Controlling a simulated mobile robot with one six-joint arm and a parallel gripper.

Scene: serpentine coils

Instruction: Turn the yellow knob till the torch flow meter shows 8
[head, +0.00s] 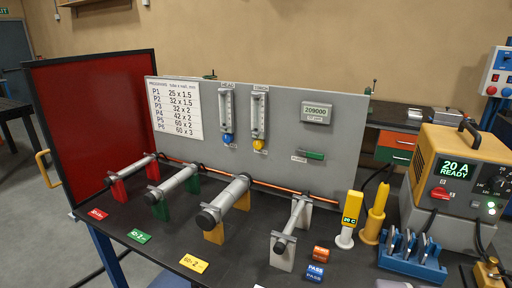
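The yellow knob (259,144) sits at the foot of the right-hand flow meter (258,113) on the upright grey panel (330,168). A small label above this meter seems to read TORCH. Its scale and float are too small to read. A second flow meter (227,110) stands to its left, with a blue knob (228,139) at its foot. Nothing hides the yellow knob or the meter above it. My gripper is not in this view.
Tubes on coloured stands, including a large grey tube (224,202), line the dark bench before the panel. A yellow handheld device (349,219), blue rack (412,257) and yellow power unit (459,172) reading 20 A READY stand right. A red screen (97,122) closes the left side.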

